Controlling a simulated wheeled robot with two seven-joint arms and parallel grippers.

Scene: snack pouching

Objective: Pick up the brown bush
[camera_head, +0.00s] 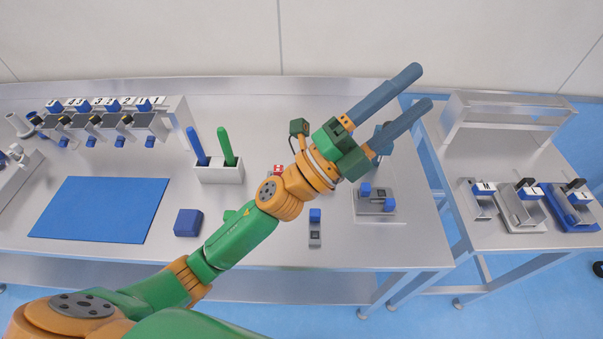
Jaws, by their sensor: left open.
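My left arm reaches up from the lower left across the table. My left gripper (417,89) is open, its two blue-grey fingers apart and pointing to the upper right. No object shows between the fingers. The gripper is above the table's right end, over the gap towards the side table. I cannot make out a brown bush; the arm and gripper hide part of the table. My right gripper is not in view.
The steel table (270,100) holds a blue mat (100,210), a blue block (188,222), a white holder (219,173) with blue and green sticks, a numbered rack (175,118) and a small fixture (375,205). A side table (455,160) carries several clamp-like devices at right.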

